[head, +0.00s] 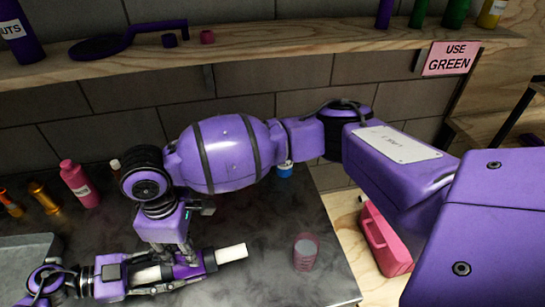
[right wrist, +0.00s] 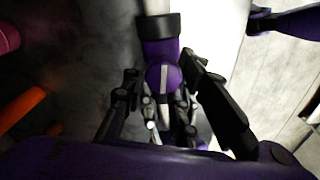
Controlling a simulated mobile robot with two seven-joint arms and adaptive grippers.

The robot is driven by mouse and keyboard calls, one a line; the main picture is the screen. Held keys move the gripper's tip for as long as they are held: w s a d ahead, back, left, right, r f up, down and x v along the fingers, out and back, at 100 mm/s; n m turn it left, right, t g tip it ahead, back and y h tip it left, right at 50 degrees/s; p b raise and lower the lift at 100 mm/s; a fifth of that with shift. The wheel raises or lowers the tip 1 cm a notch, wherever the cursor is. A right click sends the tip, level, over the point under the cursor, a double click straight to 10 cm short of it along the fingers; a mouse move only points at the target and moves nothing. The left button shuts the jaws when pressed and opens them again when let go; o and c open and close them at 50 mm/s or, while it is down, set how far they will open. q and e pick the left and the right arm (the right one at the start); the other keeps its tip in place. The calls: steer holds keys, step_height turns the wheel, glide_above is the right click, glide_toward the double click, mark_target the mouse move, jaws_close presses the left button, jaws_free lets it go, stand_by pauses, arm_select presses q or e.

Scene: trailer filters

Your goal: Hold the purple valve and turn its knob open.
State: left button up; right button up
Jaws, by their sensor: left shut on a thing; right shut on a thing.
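The purple valve (head: 190,269) lies roughly level above the dark counter, with a black collar and a white pipe end (head: 232,253) pointing right. My left gripper (head: 150,274) comes in from the lower left and is shut on the valve's left part. My right gripper (head: 178,252) reaches down from above and is shut on the valve's knob. In the right wrist view, the round purple knob (right wrist: 163,76) with a pale stripe lies between the dark fingers of the right gripper (right wrist: 165,88). The fingers partly hide the valve in the head view.
A pink cup (head: 306,254) stands on the counter (head: 275,220) right of the valve. A pink bottle (head: 79,184) and orange bottles (head: 10,203) stand at the left, near a grey tray (head: 25,250). A wooden shelf (head: 290,38) runs above. A pink container (head: 385,240) is beyond the counter's right edge.

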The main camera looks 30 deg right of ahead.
arm_select(q)
steer(key=shift+s+f, duration=0.15)
steer(key=shift+f, duration=0.05)
arm_select(e)
steer(key=shift+w+d+n, duration=0.1)
steer(key=shift+w+n, duration=0.15)
steer(key=shift+n, duration=0.55)
arm_select(q)
steer(key=shift+a, duration=0.1)
arm_select(e)
steer(key=o, duration=1)
steer(key=shift+s+r, duration=0.1)
steer(key=shift+r, duration=0.05)
step_height(320, 180, up, 12)
steer(key=shift+f, duration=0.1)
arm_select(q)
steer(key=o, duration=1.5)
steer(key=shift+r, duration=0.1)
